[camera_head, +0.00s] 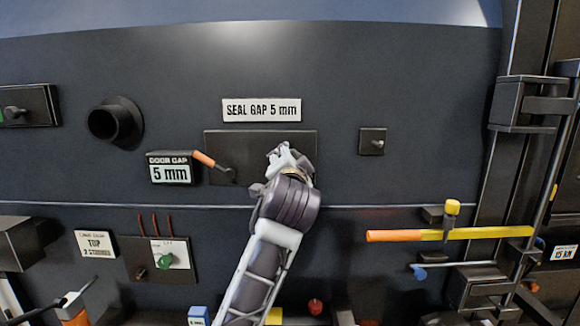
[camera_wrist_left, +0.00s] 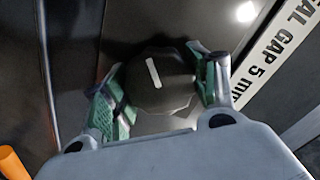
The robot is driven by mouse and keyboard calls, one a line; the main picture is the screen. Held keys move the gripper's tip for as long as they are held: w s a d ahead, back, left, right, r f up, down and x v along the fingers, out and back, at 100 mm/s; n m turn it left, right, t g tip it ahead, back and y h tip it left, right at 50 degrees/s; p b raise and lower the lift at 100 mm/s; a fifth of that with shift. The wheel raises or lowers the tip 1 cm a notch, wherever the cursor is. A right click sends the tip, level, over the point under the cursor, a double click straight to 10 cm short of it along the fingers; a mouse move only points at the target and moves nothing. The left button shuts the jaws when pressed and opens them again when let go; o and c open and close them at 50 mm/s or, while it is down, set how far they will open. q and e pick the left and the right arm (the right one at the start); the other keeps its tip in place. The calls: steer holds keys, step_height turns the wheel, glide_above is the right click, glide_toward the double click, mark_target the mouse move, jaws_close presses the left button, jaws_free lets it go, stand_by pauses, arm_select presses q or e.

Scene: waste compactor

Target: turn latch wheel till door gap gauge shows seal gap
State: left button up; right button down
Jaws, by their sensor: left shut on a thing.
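The latch wheel, a dark knob with a white mark, shows in the left wrist view (camera_wrist_left: 160,82) between the fingers of my left gripper (camera_wrist_left: 160,88). In the head view my left gripper (camera_head: 290,158) is at the dark panel (camera_head: 262,141) below the sign, and its wrist hides the wheel. The gripper is shut on the wheel. The door gap gauge (camera_head: 170,170) reads 5 mm. The white sign (camera_head: 262,110) above the panel reads SEAL GAP 5 mm, and it also shows in part in the left wrist view (camera_wrist_left: 281,52). My right gripper is not in view.
An orange-tipped lever (camera_head: 204,159) sits just left of the panel. A dark round pipe stub (camera_head: 115,121) juts out at upper left. A yellow bar with an orange end (camera_head: 450,234) and a column of brackets stand at right. A switch panel (camera_head: 165,260) is at lower left.

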arm_select(q)
steer(key=shift+f+n, duration=0.15)
steer(key=shift+n, duration=0.45)
steer(key=o, duration=1.1)
steer(key=shift+c, duration=0.2)
steer(key=s, duration=1.2)
